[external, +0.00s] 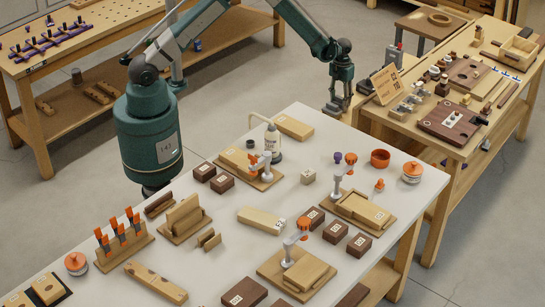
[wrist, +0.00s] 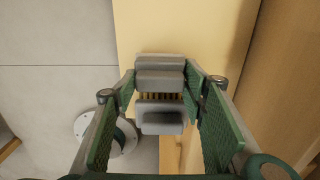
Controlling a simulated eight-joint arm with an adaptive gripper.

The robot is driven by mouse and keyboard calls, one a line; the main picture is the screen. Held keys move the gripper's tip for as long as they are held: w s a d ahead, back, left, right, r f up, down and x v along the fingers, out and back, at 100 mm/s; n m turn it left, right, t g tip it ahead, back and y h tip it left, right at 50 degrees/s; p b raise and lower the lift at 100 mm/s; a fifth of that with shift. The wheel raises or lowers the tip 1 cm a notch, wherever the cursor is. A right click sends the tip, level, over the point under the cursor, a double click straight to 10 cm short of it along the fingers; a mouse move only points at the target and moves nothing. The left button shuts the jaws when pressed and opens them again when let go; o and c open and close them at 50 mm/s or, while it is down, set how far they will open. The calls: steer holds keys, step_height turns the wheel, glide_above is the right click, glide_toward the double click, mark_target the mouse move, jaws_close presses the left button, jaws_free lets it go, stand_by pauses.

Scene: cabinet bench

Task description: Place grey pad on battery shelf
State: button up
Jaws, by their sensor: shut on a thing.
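My gripper (wrist: 160,98) shows in the wrist view with its green fingers at either side, closed on a grey item. This looks like the grey pad (wrist: 160,76); I cannot tell how much of the grey belongs to the fingertips. A tan ribbed strip shows between the grey parts. In the external view my gripper (external: 339,103) hangs pointing down at the near left end of the right-hand wooden bench (external: 425,152). I cannot pick out the battery shelf with certainty in either view.
A tan sign (external: 387,84) and several small parts stand on the bench close to my gripper. The white table (external: 225,232) in front carries wooden blocks and orange-handled clamps. In the wrist view a pale yellow surface (wrist: 190,30) lies below, with grey floor (wrist: 55,50) at left.

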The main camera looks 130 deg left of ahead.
mark_target(340, 98)
steer(key=shift+f, duration=0.2)
steer(key=shift+f, duration=0.2)
steer(key=o, duration=0.9)
steer(key=shift+r, duration=0.1)
step_height(340, 98, up, 12)
steer(key=p, duration=0.2)
steer(key=shift+r, duration=0.1)
stand_by(0.6)
stand_by(0.4)
